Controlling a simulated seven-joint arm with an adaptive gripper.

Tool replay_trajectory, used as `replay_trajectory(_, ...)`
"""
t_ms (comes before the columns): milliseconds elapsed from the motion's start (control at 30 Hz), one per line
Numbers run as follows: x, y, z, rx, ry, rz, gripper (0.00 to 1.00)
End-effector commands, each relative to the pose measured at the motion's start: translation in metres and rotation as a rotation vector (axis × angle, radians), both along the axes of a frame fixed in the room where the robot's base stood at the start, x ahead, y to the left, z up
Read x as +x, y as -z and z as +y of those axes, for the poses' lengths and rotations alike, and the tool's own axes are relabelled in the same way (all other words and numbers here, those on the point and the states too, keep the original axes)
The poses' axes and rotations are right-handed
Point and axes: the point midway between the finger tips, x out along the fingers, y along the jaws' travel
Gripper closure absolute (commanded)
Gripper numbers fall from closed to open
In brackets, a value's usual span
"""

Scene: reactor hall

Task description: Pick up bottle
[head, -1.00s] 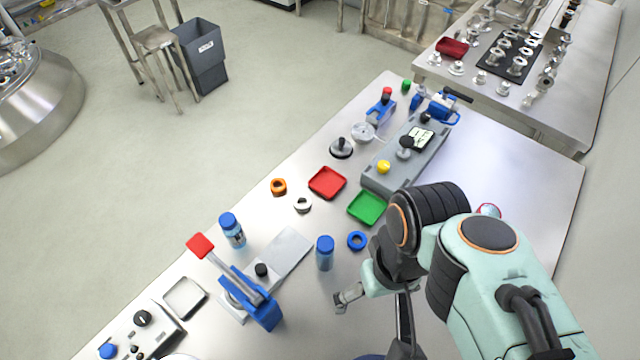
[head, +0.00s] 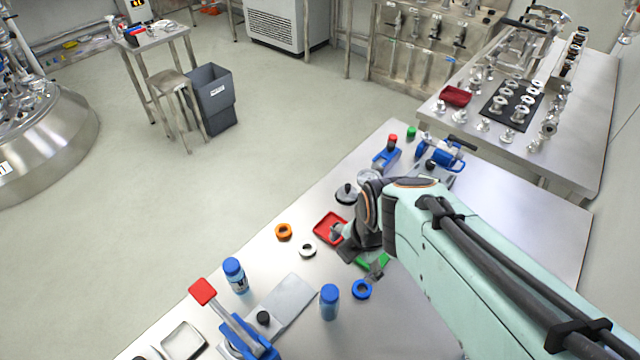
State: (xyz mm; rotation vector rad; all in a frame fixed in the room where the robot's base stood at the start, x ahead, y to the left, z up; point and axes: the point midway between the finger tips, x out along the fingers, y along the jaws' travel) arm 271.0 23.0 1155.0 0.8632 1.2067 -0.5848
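Two clear bluish bottles with blue caps stand upright on the steel table in the head view. One bottle (head: 236,276) has a label and stands left of the grey plate of the press. The other bottle (head: 329,304) stands right of that plate. My gripper (head: 357,252) is above and to the right of both bottles in the picture, over the red tray (head: 328,226) and green tray (head: 376,262). Its two fingers are spread apart with nothing visible between them. It touches neither bottle. My arm hides part of the table behind it.
A blue ring (head: 362,290) lies close right of the nearer bottle. An orange ring (head: 284,231) and white ring (head: 307,251) lie left of the red tray. A press with a red-ended lever (head: 203,291) stands at the front left. A blue clamp (head: 386,156) stands farther back.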

Motion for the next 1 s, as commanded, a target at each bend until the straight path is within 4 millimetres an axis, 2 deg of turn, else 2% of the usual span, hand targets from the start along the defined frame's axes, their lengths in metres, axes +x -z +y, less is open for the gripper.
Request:
replay_trajectory(33,0.013,0.020,0.006,-0.044,-0.142,0.027,0.25)
replay_trajectory(100,0.024,0.045,0.013,-0.081,-0.265,0.067,0.25)
replay_trajectory(200,0.024,0.077,0.021,-0.095,-0.305,0.153,0.25)
replay_trajectory(300,0.016,0.100,0.026,-0.099,-0.331,0.228,0.25)
replay_trajectory(467,0.009,0.119,0.030,-0.103,-0.351,0.274,0.25)
replay_trajectory(800,0.008,0.169,0.031,-0.103,-0.350,0.272,0.25)
replay_trajectory(1000,0.009,0.179,0.031,-0.102,-0.349,0.268,0.25)
